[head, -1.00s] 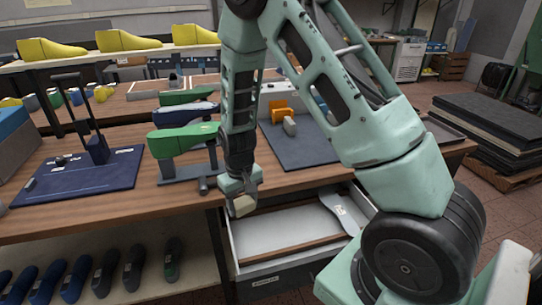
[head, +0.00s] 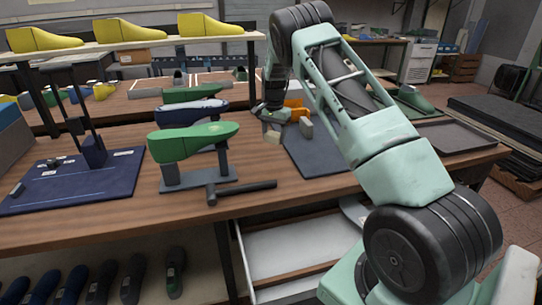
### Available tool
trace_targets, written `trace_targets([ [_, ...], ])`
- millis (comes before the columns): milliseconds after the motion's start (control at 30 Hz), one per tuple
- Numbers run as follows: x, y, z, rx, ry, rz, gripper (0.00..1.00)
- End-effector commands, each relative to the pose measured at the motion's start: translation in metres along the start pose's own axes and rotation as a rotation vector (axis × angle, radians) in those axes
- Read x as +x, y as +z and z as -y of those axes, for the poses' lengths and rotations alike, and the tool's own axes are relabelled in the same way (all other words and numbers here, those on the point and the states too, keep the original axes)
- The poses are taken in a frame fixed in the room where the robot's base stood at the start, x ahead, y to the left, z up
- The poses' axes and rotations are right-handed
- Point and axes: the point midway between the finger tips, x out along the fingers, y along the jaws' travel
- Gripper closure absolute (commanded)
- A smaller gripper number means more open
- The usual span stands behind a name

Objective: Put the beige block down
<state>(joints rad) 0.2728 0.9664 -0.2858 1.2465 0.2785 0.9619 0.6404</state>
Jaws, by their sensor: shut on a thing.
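I cannot tell whether the block touches the bench top.
A green shoe last (head: 193,140) stands left of the gripper, with a dark hammer-like tool (head: 243,190) in front. The drawer (head: 290,249) below is open.

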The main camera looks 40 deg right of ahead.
Motion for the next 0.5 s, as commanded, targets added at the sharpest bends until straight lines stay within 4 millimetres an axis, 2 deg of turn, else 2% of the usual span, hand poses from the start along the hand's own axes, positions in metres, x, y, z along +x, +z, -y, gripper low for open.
trace_targets([
  [100,0.021,0.001,-0.001,0.000,0.003,0.003,0.69],
  [367,0.044,0.001,0.000,-0.002,0.000,0.000,0.69],
  [500,0.064,0.001,-0.001,-0.003,0.001,0.001,0.69],
])
